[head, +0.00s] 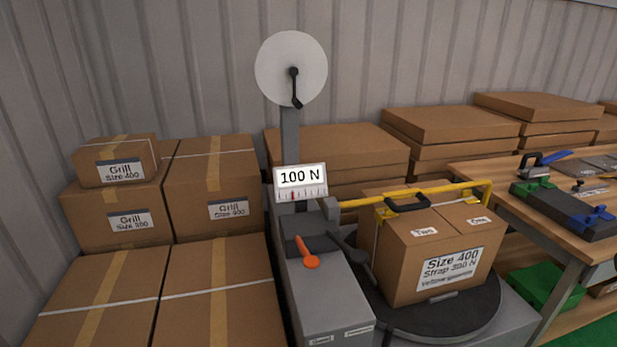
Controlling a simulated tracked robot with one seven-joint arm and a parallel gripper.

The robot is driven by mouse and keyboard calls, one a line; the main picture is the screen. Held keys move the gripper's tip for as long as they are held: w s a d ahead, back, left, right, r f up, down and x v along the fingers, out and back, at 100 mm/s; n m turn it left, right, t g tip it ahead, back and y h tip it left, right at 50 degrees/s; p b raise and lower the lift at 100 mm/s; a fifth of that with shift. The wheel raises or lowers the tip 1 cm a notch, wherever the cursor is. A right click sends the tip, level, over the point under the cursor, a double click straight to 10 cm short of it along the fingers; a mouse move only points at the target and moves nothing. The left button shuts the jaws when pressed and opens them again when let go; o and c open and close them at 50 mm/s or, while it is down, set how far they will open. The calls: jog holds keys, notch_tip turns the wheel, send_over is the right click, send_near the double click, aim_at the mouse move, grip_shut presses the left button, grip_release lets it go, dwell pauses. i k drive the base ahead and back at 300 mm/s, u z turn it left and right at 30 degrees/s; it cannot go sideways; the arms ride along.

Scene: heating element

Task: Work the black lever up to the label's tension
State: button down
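The strapping machine (325,315) is a grey unit with an upright post. Its display (300,178) reads 100 N, with a red mark on the scale below. A black lever (350,246) slants down to the right on the machine's top, next to an orange lever (306,251). The carton (408,262) stands on a dark round turntable (470,318), with a yellow bar around its upper part. Its label (452,268) reads "Size 400" and "Strap", then a figure in N that looks like 300 but is hard to read. My gripper is not in view.
A white disc (281,60) with a black crank tops the post. Stacked cartons (105,290) stand close on the left, and flat cartons (450,125) behind. A wooden bench (480,175) with clamps and tools is at the right, a green bin (545,287) below it.

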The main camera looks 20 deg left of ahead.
aim_at(359, 256)
jog(key=u, duration=1.1)
jog(key=k, duration=0.55)
jog(key=u, duration=0.3)
jog(key=i, duration=0.5)
jog(key=z, duration=0.1)
